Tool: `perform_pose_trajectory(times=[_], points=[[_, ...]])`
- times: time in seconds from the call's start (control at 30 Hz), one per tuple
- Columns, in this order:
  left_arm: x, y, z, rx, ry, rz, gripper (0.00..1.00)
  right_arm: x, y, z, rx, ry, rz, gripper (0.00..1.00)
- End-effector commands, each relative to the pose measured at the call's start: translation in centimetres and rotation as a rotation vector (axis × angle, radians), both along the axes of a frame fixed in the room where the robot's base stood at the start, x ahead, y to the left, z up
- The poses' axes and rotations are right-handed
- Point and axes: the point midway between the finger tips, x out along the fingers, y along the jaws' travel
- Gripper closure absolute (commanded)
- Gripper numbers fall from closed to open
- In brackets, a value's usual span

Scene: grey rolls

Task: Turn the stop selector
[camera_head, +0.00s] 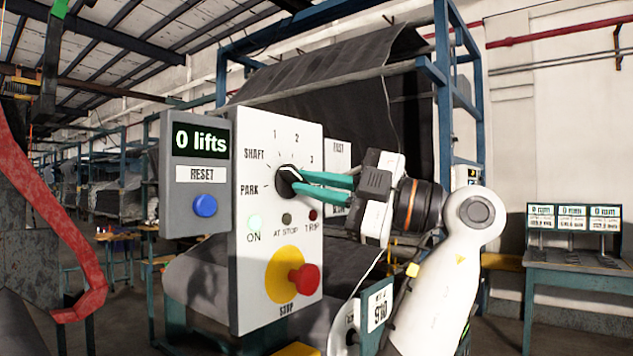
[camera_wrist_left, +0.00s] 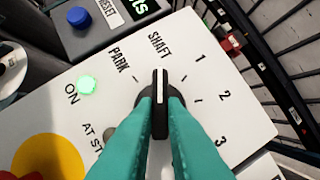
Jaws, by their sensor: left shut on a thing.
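The stop selector is a black knob (camera_head: 286,181) on a white control panel (camera_head: 262,215), with PARK, SHAFT, 1, 2 and 3 printed around it. In the left wrist view, the knob (camera_wrist_left: 160,92) has a white line that points up toward SHAFT. My left gripper (camera_head: 299,185) has teal fingers and is shut on the knob, one finger on each side. The fingers (camera_wrist_left: 160,110) hide part of the knob and dial. My right gripper is not in view.
A grey box (camera_head: 195,222) beside the panel reads "0 lifts" and has a blue RESET button (camera_head: 205,206). The ON lamp (camera_head: 254,222) glows green. A red stop button (camera_head: 304,279) on a yellow disc (camera_head: 283,273) sticks out below the knob.

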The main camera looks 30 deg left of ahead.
Motion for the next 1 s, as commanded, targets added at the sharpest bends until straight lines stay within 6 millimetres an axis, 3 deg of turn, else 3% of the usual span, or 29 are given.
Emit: perform_pose_trajectory(times=[0.6, 1.0], points=[[0.2, 0.0, 0.8, -0.043, -0.538, -0.003, 1.00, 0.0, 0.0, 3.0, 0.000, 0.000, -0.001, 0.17], [0.2, 0.0, 0.8, -0.056, -0.703, -0.003, 1.00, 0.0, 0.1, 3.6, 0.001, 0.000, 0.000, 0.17]])
